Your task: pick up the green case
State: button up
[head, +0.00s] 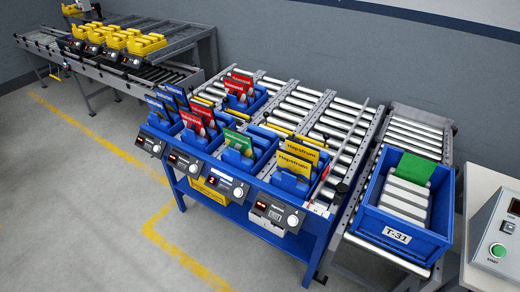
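One is a flat green case (238,139) with pale lettering, standing tilted in a blue holder among blue, red and yellow ones. The other is a plain green piece (415,168) at the back of a blue crate (396,235) labelled T-31, lying by several pale grey bars. I cannot tell for certain that this second one is a case. My gripper is not in view.
The blue holders, with displays and knobs in front, stand on a blue-framed roller table (315,108). A yellow case (295,164) stands right of the lettered green one. A control box (498,235) with a green button is at far right. The floor in front is clear.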

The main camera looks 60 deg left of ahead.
aim_at(242, 142)
jog(key=z, duration=1.2)
jog(key=k, duration=1.7)
jog(key=u, duration=1.7)
